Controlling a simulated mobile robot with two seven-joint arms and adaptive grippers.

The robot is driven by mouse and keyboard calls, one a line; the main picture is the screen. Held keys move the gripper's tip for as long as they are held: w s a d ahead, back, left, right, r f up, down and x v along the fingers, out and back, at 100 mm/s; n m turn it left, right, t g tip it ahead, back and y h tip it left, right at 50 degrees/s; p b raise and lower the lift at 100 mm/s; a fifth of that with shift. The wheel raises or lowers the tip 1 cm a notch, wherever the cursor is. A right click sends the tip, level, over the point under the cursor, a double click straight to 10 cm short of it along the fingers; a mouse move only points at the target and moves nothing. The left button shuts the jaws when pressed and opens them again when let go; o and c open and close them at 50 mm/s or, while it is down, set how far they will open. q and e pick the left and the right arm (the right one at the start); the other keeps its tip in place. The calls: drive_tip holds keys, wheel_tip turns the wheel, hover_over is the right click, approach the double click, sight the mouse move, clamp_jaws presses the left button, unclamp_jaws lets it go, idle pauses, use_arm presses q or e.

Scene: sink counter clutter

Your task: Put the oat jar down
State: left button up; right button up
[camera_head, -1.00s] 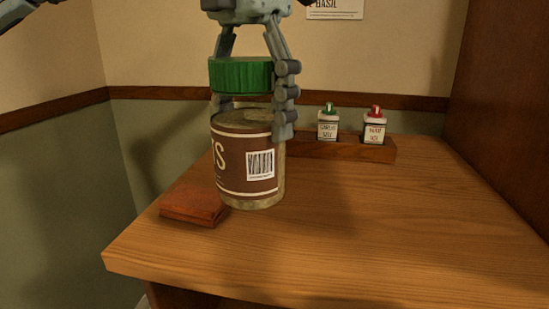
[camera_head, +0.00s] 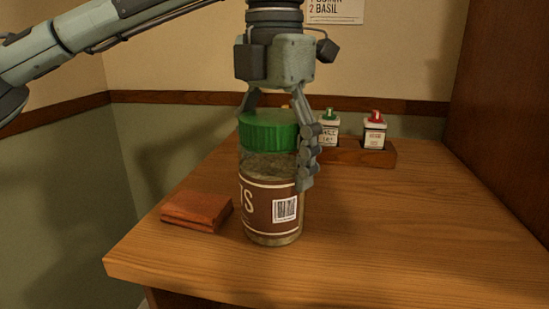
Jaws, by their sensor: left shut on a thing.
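The oat jar (camera_head: 265,205) is a clear jar with a green lid (camera_head: 269,131) and a brown label with a barcode. Only the end of the label's lettering shows. It is upright, at the wooden counter (camera_head: 400,230), to the right of the reddish-brown block. Its base looks to be at the counter surface, but I cannot tell for sure whether it touches. My left gripper (camera_head: 278,140) comes down from above and is shut on the jar, with fingers on both sides of the lid and upper body. My right gripper is not in view.
A reddish-brown flat block (camera_head: 197,211) lies just left of the jar. A wooden rack (camera_head: 345,153) with small bottles, one green-topped (camera_head: 329,130) and one red-topped (camera_head: 375,131), stands at the back. The counter's right side is clear. A wooden panel (camera_head: 500,120) rises at right.

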sight(275, 115)
use_arm(q)
drive_tip(key=o, duration=1.2)
drive_tip(key=shift+f, duration=0.1)
drive_tip(key=o, duration=0.4)
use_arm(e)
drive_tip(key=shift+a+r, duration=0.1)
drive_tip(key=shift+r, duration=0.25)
use_arm(q)
drive_tip(key=shift+r, duration=0.3)
wheel_tip(275, 115, up, 3)
drive_tip(key=shift+f, duration=0.2)
wheel_tip(275, 115, up, 4)
drive_tip(key=shift+r+p, duration=0.1)
drive_tip(key=shift+p, duration=0.2)
wheel_tip(275, 115, up, 4)
drive_tip(key=shift+r+p, duration=0.1)
drive_tip(key=shift+p, duration=0.35)
drive_tip(key=shift+r, duration=0.4)
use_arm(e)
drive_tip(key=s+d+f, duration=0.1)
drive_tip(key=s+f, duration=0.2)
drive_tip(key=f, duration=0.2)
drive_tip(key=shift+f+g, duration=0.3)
